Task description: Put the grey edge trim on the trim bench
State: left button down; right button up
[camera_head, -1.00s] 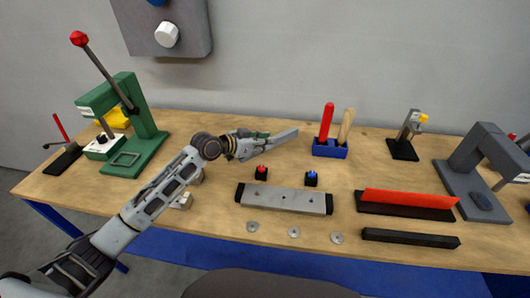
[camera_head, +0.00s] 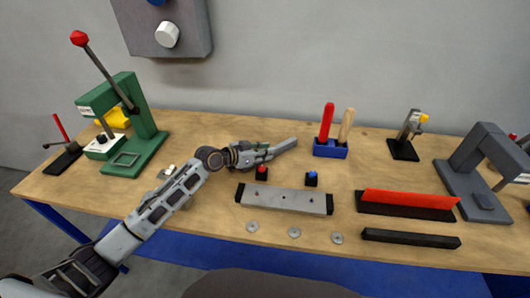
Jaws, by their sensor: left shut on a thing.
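My left gripper (camera_head: 262,154) is over the middle of the wooden bench (camera_head: 215,236), the only bench in view. It is shut on the grey edge trim (camera_head: 285,146), a short grey strip that sticks out to the right and slightly up from the fingers. The fingers hide the near end of the trim. I cannot tell whether the trim touches the bench top. My right gripper is not in view.
A grey bar with black ends (camera_head: 285,200) lies in front of the gripper, with red (camera_head: 261,173) and blue (camera_head: 311,179) buttons behind it. A blue tool holder (camera_head: 330,149) stands right of the trim. A green press (camera_head: 132,125) stands left.

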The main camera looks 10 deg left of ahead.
pick_arm(q)
jog(key=shift+f, duration=0.1)
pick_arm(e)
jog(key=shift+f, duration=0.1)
pick_arm(q)
jog(key=c, duration=1.3)
grip_release()
jog(key=shift+v, duration=5.95)
jog(key=shift+r, duration=0.2)
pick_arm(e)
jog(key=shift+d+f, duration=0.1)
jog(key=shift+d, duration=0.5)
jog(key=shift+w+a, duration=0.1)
